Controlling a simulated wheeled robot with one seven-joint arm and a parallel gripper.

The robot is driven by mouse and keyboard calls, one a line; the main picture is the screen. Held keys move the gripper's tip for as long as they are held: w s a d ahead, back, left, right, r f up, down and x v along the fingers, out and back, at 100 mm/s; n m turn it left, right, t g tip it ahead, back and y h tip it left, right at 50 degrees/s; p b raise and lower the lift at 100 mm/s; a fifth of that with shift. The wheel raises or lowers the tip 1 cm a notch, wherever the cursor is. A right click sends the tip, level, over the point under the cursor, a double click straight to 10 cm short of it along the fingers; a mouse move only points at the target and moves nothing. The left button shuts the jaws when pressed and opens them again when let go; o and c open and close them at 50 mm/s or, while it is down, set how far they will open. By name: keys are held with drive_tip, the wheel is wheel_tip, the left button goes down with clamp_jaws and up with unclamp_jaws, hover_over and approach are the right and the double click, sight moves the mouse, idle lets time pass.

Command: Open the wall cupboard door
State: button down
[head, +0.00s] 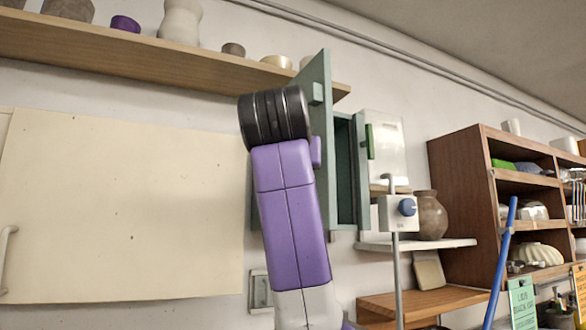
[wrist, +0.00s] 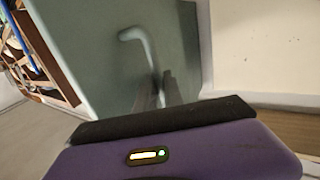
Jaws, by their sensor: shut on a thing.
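The wall cupboard (head: 345,170) is grey-green and hangs below the long shelf in the head view. Its door (head: 322,90) stands open, swung out toward me, and the dark inside shows to its right. In the wrist view the door (wrist: 95,60) fills much of the upper left, with a pale bent handle (wrist: 134,35) on it. My gripper (wrist: 158,88) is shut on the handle at its lower end; the exact contact is blurred. In the head view my purple and black arm hides the gripper and part of the door.
A long wooden shelf (head: 130,62) with pots runs above, close to my wrist. Right of the cupboard are a small shelf (head: 430,244) with a brown vase (head: 431,215), a metal stand (head: 397,265) and a wooden rack (head: 470,165). A cream panel (head: 120,200) covers the left wall.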

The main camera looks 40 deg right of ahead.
drive_tip(key=c, duration=1.7)
unclamp_jaws()
drive_tip(key=shift+c, duration=0.2)
drive_tip(key=b+v, duration=0.3)
drive_tip(key=v, duration=0.5)
drive_tip(key=shift+w, duration=0.1)
